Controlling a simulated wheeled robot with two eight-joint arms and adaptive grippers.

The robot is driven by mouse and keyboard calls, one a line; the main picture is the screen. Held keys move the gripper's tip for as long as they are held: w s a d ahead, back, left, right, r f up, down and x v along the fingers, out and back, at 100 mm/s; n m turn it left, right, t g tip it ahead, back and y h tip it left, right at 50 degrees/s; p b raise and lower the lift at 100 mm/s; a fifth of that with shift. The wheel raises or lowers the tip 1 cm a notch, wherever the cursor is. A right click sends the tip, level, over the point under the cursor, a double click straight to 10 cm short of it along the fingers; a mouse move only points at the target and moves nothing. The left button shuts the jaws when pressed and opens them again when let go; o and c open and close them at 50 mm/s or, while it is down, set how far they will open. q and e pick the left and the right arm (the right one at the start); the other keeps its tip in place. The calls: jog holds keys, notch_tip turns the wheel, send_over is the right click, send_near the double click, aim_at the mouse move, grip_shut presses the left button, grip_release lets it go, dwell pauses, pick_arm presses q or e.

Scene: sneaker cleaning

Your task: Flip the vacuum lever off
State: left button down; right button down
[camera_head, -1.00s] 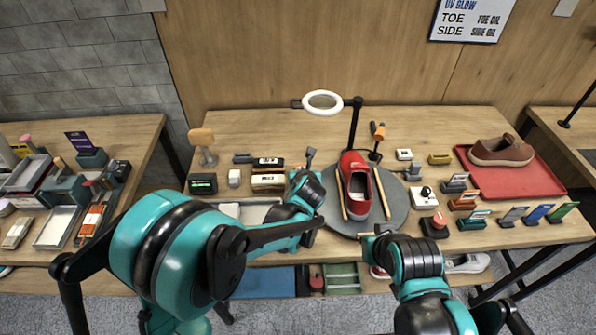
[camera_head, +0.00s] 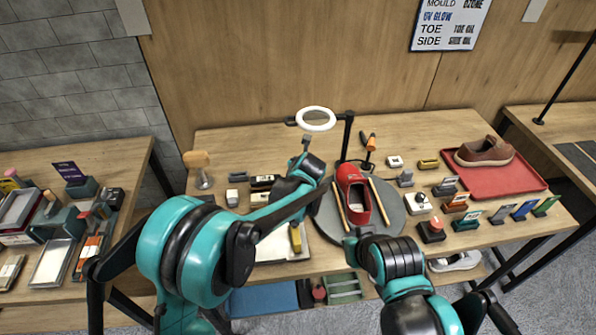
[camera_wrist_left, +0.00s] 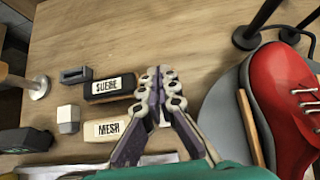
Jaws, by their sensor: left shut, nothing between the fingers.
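I cannot tell for sure which item is the vacuum lever. An orange-handled part (camera_head: 369,143) with black pieces stands behind the turntable and may be it. My left gripper (camera_head: 305,143) is shut and empty, above the table's back-middle, left of the lamp post. In the left wrist view its fingers (camera_wrist_left: 160,78) are together over bare wood beside the brush blocks. My right gripper (camera_head: 352,236) is at the front edge of the turntable; its fingers are too small to read.
A red sneaker (camera_head: 354,195) sits on the round grey turntable (camera_head: 400,218). A ring lamp (camera_head: 316,119) rises behind it. SUEDE (camera_wrist_left: 110,88) and MESH (camera_wrist_left: 114,129) blocks lie left of the left gripper. A red tray (camera_head: 520,184) holds a brown shoe.

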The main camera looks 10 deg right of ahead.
pick_arm(q)
jog(key=shift+w, duration=0.55)
